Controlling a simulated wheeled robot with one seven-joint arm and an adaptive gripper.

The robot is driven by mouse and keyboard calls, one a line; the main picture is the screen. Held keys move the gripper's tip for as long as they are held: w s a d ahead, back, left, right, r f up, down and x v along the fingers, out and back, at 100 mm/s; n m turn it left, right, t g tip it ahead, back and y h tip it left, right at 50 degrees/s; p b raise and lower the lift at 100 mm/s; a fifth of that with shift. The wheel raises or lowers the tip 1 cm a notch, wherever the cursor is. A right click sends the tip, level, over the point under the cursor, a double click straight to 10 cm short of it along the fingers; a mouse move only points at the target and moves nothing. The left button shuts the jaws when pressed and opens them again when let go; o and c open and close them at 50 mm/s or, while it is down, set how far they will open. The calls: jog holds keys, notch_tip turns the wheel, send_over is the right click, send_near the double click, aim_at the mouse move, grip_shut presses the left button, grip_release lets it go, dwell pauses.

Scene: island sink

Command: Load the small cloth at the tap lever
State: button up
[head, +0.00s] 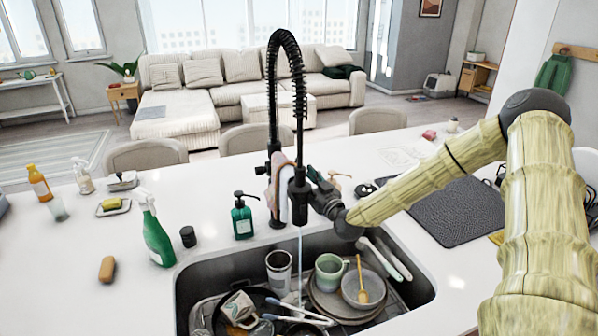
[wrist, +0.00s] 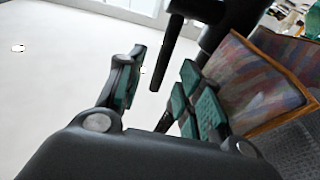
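The small cloth (head: 277,188), pinkish with a brown edge, hangs at the black spring tap (head: 272,120) in the head view. In the wrist view the cloth (wrist: 255,85) is striped purple and red with an orange border, right of my fingers and outside them. My gripper (head: 316,183) is close to the right of the tap's spout. In the wrist view my gripper (wrist: 163,65) has its green-padded fingers apart, with a dark rod, perhaps the tap lever (wrist: 164,55), showing between or beyond them. Contact cannot be told.
Below, the sink (head: 188,285) holds a mug, cups, plates, a bowl and utensils, and a thin water stream falls in. A green soap bottle (head: 242,218), a spray bottle (head: 155,235) and a dark cup (head: 188,236) stand left. A dark mat (head: 460,212) lies right.

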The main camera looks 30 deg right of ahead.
jog(key=s+f, duration=0.1)
jog(key=s, duration=0.5)
jog(key=shift+s+d, duration=0.15)
jog(key=shift+s, duration=0.25)
jog(key=shift+f, duration=0.1)
